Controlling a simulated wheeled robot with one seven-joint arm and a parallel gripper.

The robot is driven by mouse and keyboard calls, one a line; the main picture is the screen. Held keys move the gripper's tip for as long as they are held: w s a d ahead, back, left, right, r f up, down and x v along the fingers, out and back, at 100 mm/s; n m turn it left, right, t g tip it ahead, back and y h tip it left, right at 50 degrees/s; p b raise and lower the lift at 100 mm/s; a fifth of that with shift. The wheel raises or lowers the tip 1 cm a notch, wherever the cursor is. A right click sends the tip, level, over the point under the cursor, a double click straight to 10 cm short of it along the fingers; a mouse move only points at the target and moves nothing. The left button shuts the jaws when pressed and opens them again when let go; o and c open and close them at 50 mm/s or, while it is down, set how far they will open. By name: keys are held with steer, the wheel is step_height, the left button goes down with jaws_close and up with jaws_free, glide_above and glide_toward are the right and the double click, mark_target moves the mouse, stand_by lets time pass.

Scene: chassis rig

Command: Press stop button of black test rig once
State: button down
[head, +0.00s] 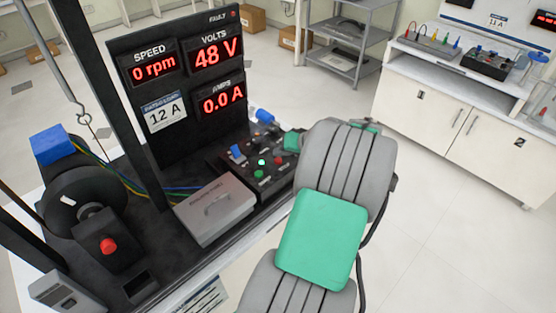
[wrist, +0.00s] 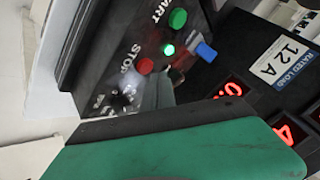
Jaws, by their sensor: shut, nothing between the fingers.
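The black test rig (head: 130,90) stands at the left in the head view, its displays reading 0 rpm, 48 V and 0.0 A. On its sloped control panel are a red button (head: 278,160), a green button (head: 258,174) and a lit green lamp (head: 262,162). In the wrist view the red button (wrist: 145,66) sits beside the label STOP, and the green button (wrist: 177,18) beside START. My gripper (wrist: 166,90) is shut and empty, its tip close to the panel near the red button; contact cannot be told. My arm hides part of the panel's right side.
A blue switch (head: 237,152) is beside the lamp. Another red button (head: 108,246) sits on a black box at the left. White cabinets (head: 450,110) stand at the right; the floor between is clear.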

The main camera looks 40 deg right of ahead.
mark_target(281, 161)
steer(key=shift+f, duration=0.4)
steer(key=shift+f+b, duration=0.55)
steer(key=shift+b, duration=0.05)
stand_by(0.3)
steer(key=shift+r, duration=0.15)
steer(key=shift+r+p, duration=0.65)
steer(key=shift+r, duration=0.15)
step_height(281, 161, up, 5)
steer(key=p, duration=0.3)
steer(key=shift+p, duration=0.35)
stand_by(0.4)
